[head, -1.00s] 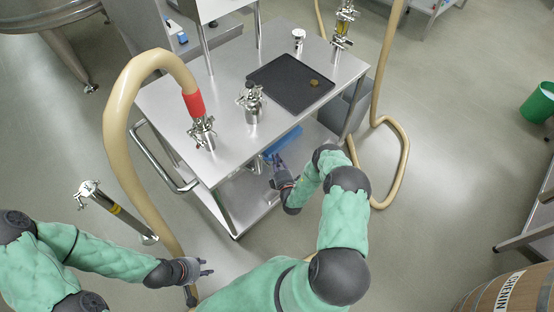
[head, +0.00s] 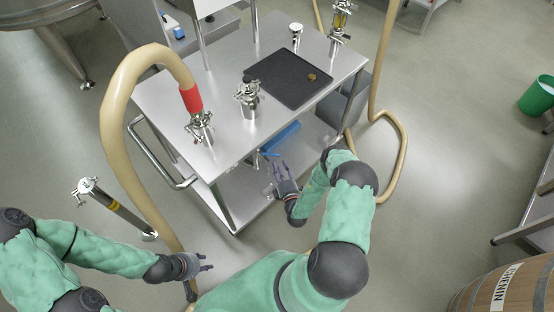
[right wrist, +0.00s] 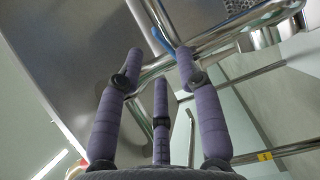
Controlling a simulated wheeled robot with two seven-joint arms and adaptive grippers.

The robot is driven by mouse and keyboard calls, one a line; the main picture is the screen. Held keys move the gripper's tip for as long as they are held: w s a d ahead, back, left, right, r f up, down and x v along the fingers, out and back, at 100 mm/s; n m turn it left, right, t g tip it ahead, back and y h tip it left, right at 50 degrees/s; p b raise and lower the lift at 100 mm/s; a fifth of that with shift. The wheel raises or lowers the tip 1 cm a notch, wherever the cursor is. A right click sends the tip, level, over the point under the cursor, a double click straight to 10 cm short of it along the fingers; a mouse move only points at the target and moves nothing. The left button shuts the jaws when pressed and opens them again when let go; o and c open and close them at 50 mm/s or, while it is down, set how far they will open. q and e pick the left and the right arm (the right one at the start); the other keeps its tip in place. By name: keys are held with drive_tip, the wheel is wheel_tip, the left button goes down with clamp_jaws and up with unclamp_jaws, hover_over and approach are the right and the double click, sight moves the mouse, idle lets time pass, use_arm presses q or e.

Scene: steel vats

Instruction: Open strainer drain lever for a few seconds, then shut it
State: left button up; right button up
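A small blue lever (head: 269,154) shows under the front edge of the steel table, beside thin steel pipework. In the right wrist view a blue strip (right wrist: 162,41), probably the same lever, lies beyond the fingertips among steel tubes. My right gripper (head: 277,165) is close to the lever in the head view. Its fingers (right wrist: 160,72) are spread with nothing between them; I see no clear contact. A steel fitting (head: 200,128) on the hose end and a clamped steel vessel (head: 248,99) stand on the table. My left gripper (head: 208,263) is open and empty, low at left.
The steel table (head: 165,95) carries a black tray (head: 285,85). A larger blue object (head: 282,138) lies below the tabletop. A beige hose (head: 115,130) arches at left beside a steel handrail (head: 160,160). A barrel (head: 490,295) stands at lower right.

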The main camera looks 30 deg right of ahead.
drive_tip(key=shift+v, duration=2.3)
drive_tip(key=shift+d, duration=0.1)
